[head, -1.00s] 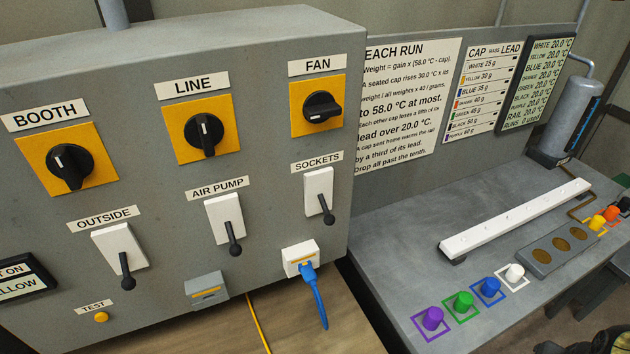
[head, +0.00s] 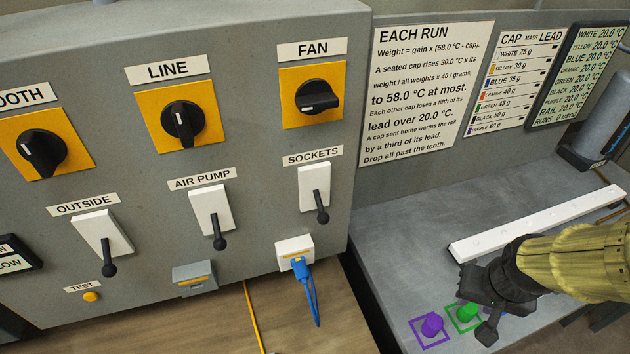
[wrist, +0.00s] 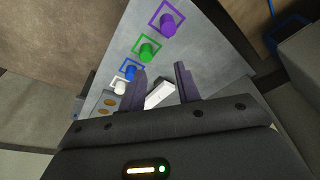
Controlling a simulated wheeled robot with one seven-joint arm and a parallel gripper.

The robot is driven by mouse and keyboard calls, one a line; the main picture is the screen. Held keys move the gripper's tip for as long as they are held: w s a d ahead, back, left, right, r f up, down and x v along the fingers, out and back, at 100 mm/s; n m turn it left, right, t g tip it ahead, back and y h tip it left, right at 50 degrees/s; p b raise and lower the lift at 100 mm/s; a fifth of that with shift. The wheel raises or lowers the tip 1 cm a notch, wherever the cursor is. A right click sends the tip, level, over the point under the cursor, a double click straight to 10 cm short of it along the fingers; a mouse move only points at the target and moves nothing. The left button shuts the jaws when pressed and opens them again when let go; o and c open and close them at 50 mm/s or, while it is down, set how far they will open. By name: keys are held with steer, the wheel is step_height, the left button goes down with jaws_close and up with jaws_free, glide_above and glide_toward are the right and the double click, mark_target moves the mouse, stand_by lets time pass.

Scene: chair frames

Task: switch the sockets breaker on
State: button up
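The sockets breaker (head: 315,187) is a white plate with a black lever on the right of the grey panel, under the SOCKETS label (head: 313,156). Its lever (head: 322,215) points down. My gripper (head: 478,312) is to the right of and lower than the breaker, over the side bench near the purple and green caps. In the wrist view my gripper (wrist: 165,85) has its two fingers apart with nothing held between them. The breaker is not seen in the wrist view.
The air pump breaker (head: 211,211) and outside breaker (head: 102,233) also have levers down. A blue cable (head: 305,285) is plugged into a white outlet (head: 295,253) below the sockets breaker. Purple (head: 432,325) and green (head: 467,313) caps stand on the bench by a white rail (head: 535,222).

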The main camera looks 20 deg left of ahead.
steer(key=shift+w, duration=0.15)
steer(key=a+r+n+p, duration=0.2)
steer(key=a+r+p, duration=0.2)
steer(key=a, duration=0.5)
steer(key=a+r+n+y+p, duration=0.1)
steer(key=a+r+n+p, duration=0.2)
steer(key=a+r, duration=0.4)
steer(key=a+r+n+p, duration=0.3)
steer(key=a+r, duration=0.3)
steer(key=a, duration=0.7)
steer(key=shift+s+a+r+y+p, duration=0.25)
steer(key=shift+y+p, duration=0.15)
steer(key=shift+p, duration=0.45)
